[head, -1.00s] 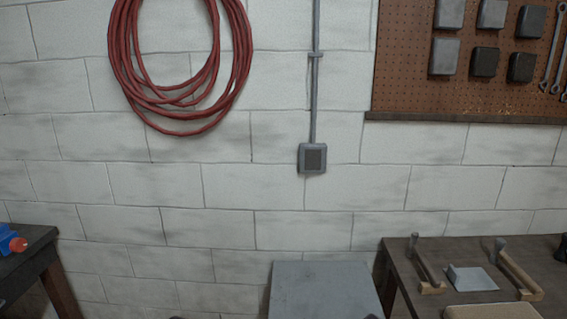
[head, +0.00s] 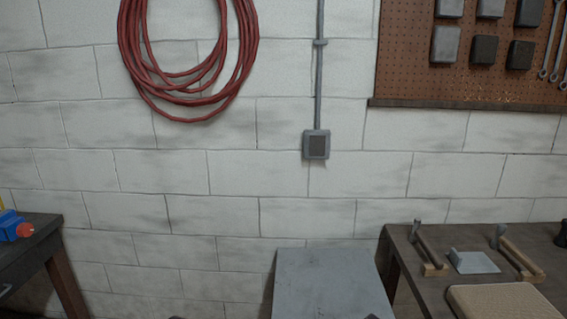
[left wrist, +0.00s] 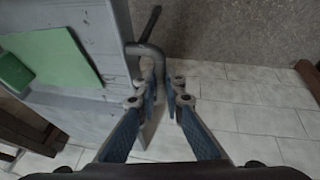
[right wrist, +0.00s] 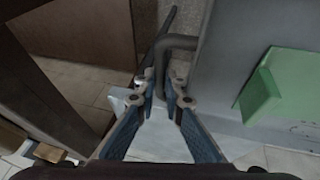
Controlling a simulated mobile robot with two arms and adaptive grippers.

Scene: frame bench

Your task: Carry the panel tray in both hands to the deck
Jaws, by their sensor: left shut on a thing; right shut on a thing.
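The panel tray is a grey metal tray. Its grey surface fills the left of the left wrist view (left wrist: 110,75) and the right of the right wrist view (right wrist: 225,65). Green panels lie on it, seen in the left wrist view (left wrist: 55,55) and the right wrist view (right wrist: 262,92). My left gripper (left wrist: 160,88) is shut on a bent dark handle (left wrist: 143,48) at the tray's side. My right gripper (right wrist: 161,88) is shut on the other handle (right wrist: 178,42). A flat grey surface (head: 325,280), possibly the deck, stands before the wall. Most of the tray is below the head view.
A dark workbench (head: 410,255) at right holds wooden-handled tools and a tan pad (head: 505,300). A dark table (head: 30,250) with a blue and red object (head: 12,228) stands at left. A block wall with a hose (head: 190,100) closes the back.

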